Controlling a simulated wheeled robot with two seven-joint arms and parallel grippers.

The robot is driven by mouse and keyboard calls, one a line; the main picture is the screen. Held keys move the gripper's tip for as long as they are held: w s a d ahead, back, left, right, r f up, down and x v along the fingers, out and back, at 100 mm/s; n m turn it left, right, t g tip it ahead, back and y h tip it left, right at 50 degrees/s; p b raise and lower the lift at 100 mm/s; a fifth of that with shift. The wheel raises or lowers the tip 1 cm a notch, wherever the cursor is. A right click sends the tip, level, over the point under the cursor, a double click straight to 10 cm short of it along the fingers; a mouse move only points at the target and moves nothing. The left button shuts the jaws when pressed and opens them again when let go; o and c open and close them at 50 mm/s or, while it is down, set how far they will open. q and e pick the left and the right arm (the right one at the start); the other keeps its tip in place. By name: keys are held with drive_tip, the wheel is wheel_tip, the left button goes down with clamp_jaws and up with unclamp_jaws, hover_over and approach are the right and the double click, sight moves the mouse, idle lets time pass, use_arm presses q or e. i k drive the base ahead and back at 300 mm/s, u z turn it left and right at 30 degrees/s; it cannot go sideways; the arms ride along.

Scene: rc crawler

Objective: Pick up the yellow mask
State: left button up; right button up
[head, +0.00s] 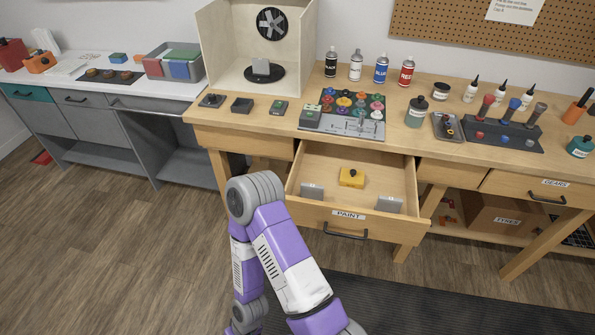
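The yellow mask (352,177) is a small yellow block-like piece with a dark round spot on top. It lies in the open drawer labelled PAINT (415,190), towards the back middle. Two light grey pieces, one at left (312,192) and one at right (389,205), are in the same drawer near its front. One purple and white arm of mine stands in front of the drawer's left side, with its elbow near the left front corner. No fingertips of either gripper show in the frame.
The drawer front has a dark handle (345,235). Above it, the wooden bench holds a tray of coloured paint pots (322,128), spray cans (381,69) and a spray booth (222,60). A box labelled TYRES (506,218) is on the lower shelf at right.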

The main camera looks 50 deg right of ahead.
sight(352, 177)
drive_tip(key=u, duration=0.1)
drive_tip(key=i, duration=0.95)
drive_tip(key=z, duration=1.55)
